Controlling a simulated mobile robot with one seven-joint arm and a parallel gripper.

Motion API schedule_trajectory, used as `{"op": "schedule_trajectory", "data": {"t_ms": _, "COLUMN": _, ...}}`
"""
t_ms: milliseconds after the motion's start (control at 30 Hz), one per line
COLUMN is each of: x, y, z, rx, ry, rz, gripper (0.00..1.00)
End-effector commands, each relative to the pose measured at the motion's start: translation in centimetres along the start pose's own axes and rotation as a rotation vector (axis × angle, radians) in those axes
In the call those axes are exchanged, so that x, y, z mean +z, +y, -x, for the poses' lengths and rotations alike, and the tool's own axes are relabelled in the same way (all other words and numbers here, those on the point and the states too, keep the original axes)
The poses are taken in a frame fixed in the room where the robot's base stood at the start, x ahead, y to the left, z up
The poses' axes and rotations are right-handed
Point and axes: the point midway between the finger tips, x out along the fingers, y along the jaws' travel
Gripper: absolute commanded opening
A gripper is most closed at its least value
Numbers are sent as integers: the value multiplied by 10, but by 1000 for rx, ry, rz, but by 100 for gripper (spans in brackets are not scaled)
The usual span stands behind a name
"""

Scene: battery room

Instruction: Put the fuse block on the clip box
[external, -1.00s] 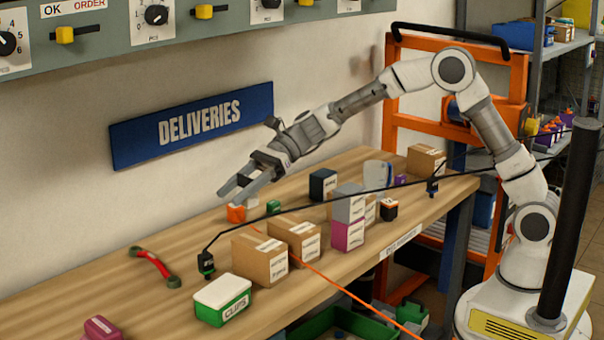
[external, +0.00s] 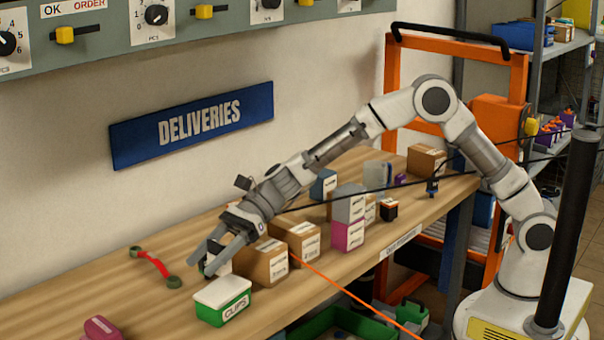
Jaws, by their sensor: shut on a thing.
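The clip box (external: 222,301) is a green box with a white lid and a "CLIPS" label, near the front edge of the bench. My gripper (external: 210,264) points down just behind and above it, with its fingers around a small, partly hidden block, seemingly the fuse block (external: 220,264).
Cardboard boxes (external: 262,264) stand close to the right of my gripper. A grey box on a magenta box (external: 348,236) is farther right. A red handle with dark ends (external: 153,262) lies to the left. A black cable (external: 305,206) and an orange cable (external: 345,290) cross the bench.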

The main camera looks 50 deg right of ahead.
Motion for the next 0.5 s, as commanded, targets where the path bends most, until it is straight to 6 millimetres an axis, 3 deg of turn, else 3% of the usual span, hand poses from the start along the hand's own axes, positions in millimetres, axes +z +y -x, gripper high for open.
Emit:
{"op": "schedule_trajectory", "data": {"t_ms": 233, "x": -34, "y": 0, "z": -13, "rx": 0, "ry": 2, "rz": -2, "gripper": 0}}
{"op": "schedule_trajectory", "data": {"t_ms": 500, "x": -35, "y": 0, "z": -14, "rx": 0, "ry": 0, "rz": 0, "gripper": 0}}
